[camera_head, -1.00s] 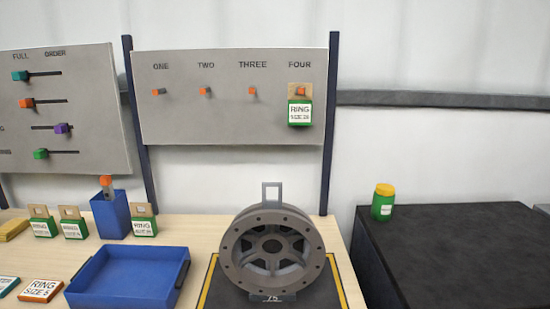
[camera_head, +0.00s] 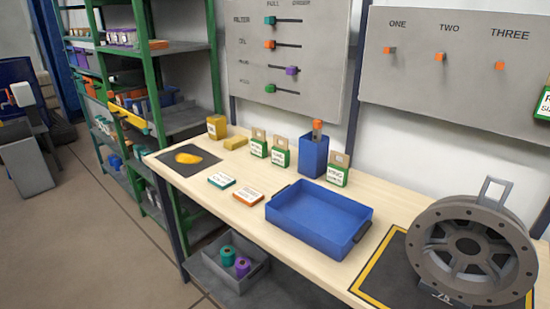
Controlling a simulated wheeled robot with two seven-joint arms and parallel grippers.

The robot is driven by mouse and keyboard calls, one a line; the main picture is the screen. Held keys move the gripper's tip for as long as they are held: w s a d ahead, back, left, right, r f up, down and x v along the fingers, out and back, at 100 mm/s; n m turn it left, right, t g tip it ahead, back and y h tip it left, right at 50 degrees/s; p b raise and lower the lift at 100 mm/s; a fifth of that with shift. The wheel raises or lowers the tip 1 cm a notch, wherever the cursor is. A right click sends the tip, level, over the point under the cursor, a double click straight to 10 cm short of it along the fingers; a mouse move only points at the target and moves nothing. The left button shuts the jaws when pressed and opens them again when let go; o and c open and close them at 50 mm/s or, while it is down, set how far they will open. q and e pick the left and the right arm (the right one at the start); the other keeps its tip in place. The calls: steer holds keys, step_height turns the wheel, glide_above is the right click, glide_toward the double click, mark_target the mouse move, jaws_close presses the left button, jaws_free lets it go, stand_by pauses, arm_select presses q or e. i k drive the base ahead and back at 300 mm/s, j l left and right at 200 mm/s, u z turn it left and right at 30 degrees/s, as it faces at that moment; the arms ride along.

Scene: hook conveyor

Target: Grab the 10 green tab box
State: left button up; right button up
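Several green boxes with tan hanging tabs and white labels stand upright on the wooden workbench. The left green tab box (camera_head: 259,145) and the middle green tab box (camera_head: 280,154) stand side by side, left of a blue upright bin. The right green tab box (camera_head: 338,171) stands just right of that bin. Another green tab box (camera_head: 543,103) hangs on the hook board at the right edge, partly cut off. The labels are too small to read a 10 on any of them. Neither of my grippers is in view.
A blue tray (camera_head: 315,222) lies in front of the boxes, beside the blue upright bin (camera_head: 314,155). Flat orange (camera_head: 248,196) and teal (camera_head: 221,180) boxes lie left of it. A grey wheel (camera_head: 472,248) stands on a mat at right. Green shelving (camera_head: 144,75) stands at left.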

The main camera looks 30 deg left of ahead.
mark_target(259, 144)
steer(key=u, duration=0.9)
